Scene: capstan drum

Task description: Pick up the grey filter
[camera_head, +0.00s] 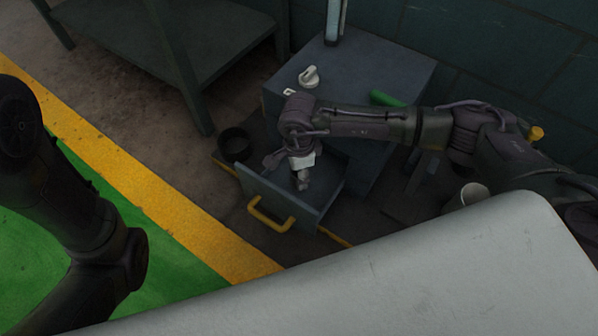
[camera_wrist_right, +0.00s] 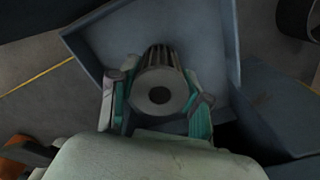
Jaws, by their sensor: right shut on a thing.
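The grey filter (camera_wrist_right: 160,92) is a ribbed cylinder with a round dark hole in its end. In the right wrist view it sits between the two fingers of my right gripper (camera_wrist_right: 157,105), which is shut on it. In the head view my right gripper (camera_head: 302,177) reaches down into an open drawer (camera_head: 322,210) with a yellow handle (camera_head: 270,215). The filter is hard to make out there. The drawer floor shows behind the filter in the wrist view (camera_wrist_right: 205,45); I cannot tell whether the filter touches it. My left arm shows at the left, but its gripper does not.
The drawer belongs to a blue-grey cabinet (camera_head: 385,75) with a white part (camera_head: 309,77) and a green object (camera_head: 386,98) on top. A black round container (camera_head: 234,145) stands left of the drawer. A workbench (camera_head: 190,50) is at the back left.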

